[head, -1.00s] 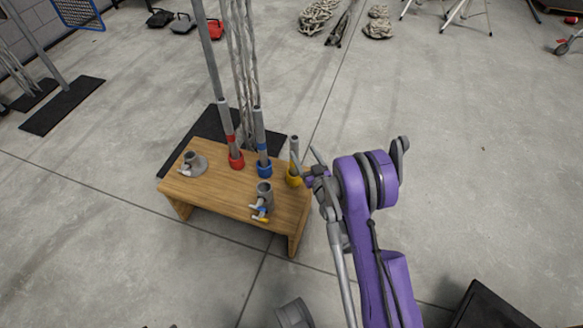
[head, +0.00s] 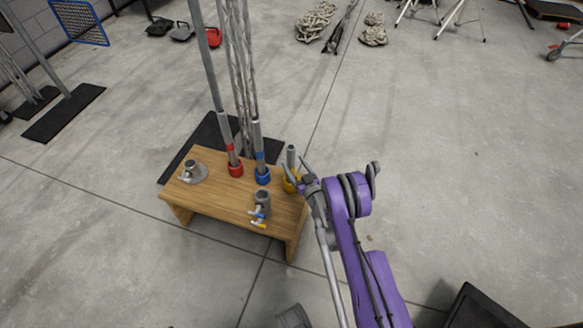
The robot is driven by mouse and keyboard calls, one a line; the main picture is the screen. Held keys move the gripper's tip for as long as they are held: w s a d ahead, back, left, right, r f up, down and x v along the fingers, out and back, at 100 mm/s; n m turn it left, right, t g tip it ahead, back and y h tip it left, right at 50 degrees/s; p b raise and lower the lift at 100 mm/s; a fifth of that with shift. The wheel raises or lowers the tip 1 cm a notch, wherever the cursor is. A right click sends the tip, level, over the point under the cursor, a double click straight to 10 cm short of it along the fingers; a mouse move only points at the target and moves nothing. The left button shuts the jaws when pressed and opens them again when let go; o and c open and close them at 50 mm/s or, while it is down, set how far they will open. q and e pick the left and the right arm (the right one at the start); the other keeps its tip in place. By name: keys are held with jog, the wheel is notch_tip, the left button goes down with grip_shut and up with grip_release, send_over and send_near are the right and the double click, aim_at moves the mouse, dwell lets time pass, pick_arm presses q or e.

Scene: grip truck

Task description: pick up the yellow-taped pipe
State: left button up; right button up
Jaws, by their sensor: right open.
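The yellow-taped pipe (head: 291,155) is a short grey pipe standing upright in a yellow cup (head: 288,186) at the right end of a wooden bench (head: 222,205). My right gripper (head: 294,168) is open at the pipe, one finger showing on its left and the other on its right. I cannot tell whether the fingers touch it. The gripper and wrist hide the pipe's lower part and some of the cup. My left gripper is not in view.
A red-taped pipe (head: 230,150) in a red cup and a blue-taped pipe (head: 258,145) in a blue cup stand left of it. A grey flange (head: 194,172) and a clamp-like fitting (head: 262,205) are also on the bench.

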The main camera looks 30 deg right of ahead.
jog(key=shift+w, duration=2.75)
grip_shut()
